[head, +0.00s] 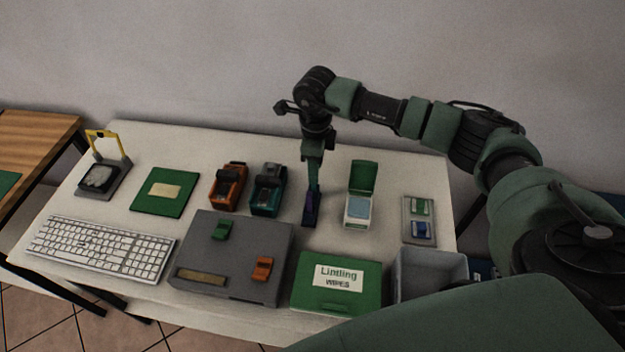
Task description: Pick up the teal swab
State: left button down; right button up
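I cannot pick out a teal swab for certain. My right gripper (311,205) points down at the back middle of the table, between a teal device (267,190) and a white box with an open green lid (359,208). A narrow dark purple-blue shape shows at its fingertips. It is too small and dark to tell whether this is a held thing or part of the fingers, or whether the fingers are open. My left gripper is not in view.
On the white table (330,150) stand an orange device (228,186), a green pad (165,192), a yellow-handled stand (104,178), a keyboard (102,248), a grey case (235,256), a green wipes box (338,284), a small tray (420,220) and a grey bin (430,270).

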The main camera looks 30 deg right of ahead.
notch_tip(320, 180, down, 4)
jog(key=shift+w+r+p, duration=0.1)
jog(key=shift+w+p, duration=0.05)
jog(key=shift+p, duration=0.7)
jog(key=shift+f, duration=0.45)
grip_shut()
jog(key=shift+r, duration=0.2)
